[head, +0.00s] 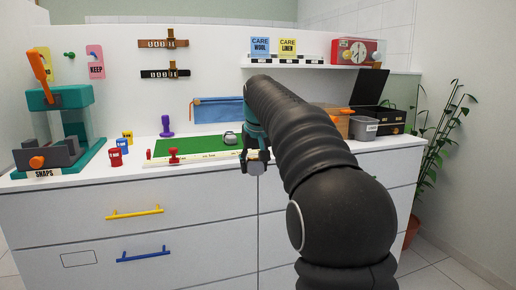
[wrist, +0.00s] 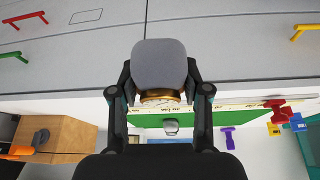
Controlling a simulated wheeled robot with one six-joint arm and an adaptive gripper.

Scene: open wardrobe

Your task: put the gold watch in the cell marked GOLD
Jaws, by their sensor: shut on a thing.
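My gripper (head: 256,158) is in front of the counter's front edge, near the right end of the green mat. In the wrist view my gripper (wrist: 160,92) is shut on the gold watch (wrist: 160,96), whose gold rim and pale face show between the fingers. A grey rounded pad (wrist: 160,62) is with the watch and hides part of it. A black box (head: 390,120) with a raised lid stands at the right end of the counter, with small labels on its front. I cannot read which is marked GOLD, and its inside is mostly hidden.
A grey watch-like thing (head: 230,138) sits on the green mat (head: 190,147). Red stamps and a blue pouch (head: 216,110) are left. Drawers below are closed.

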